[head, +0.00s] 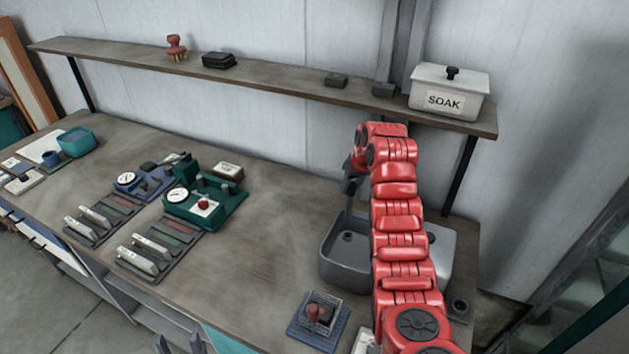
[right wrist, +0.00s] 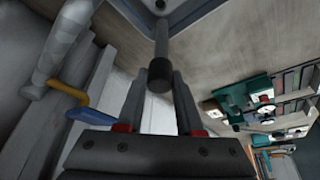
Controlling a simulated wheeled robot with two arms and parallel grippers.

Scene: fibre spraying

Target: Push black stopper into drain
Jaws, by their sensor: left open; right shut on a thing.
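My right gripper (head: 349,186) is above the grey sink (head: 330,270), at the end of the red arm. In the right wrist view its fingers (right wrist: 159,84) are shut on a grey rod (right wrist: 161,42) with a black end. The rod points down toward the sink (right wrist: 193,14). A dark round spot (head: 348,237) shows on the sink floor below it; I cannot tell whether it is the drain or the black stopper. The arm hides part of the sink. My left gripper (head: 178,346) is open at the bottom edge, in front of the table, only its tips showing.
A wire basket (head: 322,309) on a blue mat stands in front of the sink. Green and blue fixtures (head: 205,198) with gauges and trays are at centre left. A white SOAK box (head: 449,85) stands on the shelf (head: 280,84). The table middle (head: 275,220) is clear.

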